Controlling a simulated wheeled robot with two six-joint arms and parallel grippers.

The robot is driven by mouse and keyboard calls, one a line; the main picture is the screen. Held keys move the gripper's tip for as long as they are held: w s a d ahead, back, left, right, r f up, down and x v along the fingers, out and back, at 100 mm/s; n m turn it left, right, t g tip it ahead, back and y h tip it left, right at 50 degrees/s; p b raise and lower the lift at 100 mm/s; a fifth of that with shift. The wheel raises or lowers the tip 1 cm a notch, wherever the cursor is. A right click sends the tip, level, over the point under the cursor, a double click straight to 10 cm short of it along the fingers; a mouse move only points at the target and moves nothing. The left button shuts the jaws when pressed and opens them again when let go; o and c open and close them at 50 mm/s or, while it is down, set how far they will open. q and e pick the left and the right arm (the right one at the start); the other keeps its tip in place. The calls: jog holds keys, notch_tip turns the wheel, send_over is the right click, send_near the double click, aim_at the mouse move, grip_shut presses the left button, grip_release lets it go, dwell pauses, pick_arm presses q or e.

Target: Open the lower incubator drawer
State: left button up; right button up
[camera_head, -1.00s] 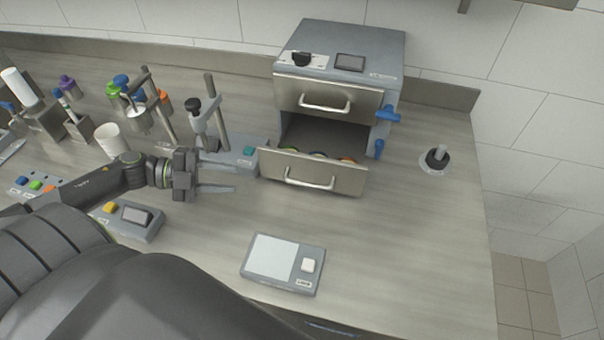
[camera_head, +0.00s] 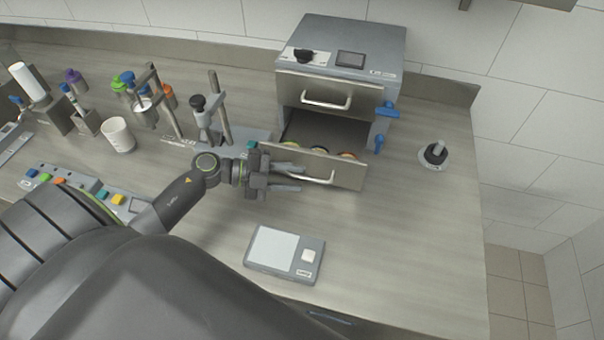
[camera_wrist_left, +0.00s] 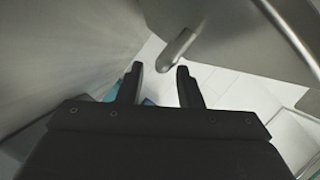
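The grey incubator (camera_head: 352,38) stands at the back of the counter. Its upper drawer (camera_head: 325,93) is shut. The lower drawer (camera_head: 348,178) stands out from the body, with round coloured items inside. My left gripper (camera_head: 299,179) is at the left part of the lower drawer's front, by the bar handle (camera_head: 328,182). In the left wrist view, the two fingers (camera_wrist_left: 160,69) are apart. The rounded end of the handle (camera_wrist_left: 178,50) lies just ahead of the gap between them, and I see no grip on it. My right gripper is out of view.
Blue levers (camera_head: 387,109) stick out at the incubator's right side. A scale (camera_head: 272,247) lies in front. A stand (camera_head: 207,110), a white cup (camera_head: 118,135) and a button panel (camera_head: 70,187) are to the left. The counter at right is mostly clear.

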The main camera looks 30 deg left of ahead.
pick_arm(q)
jog(key=shift+x, duration=1.35)
grip_shut()
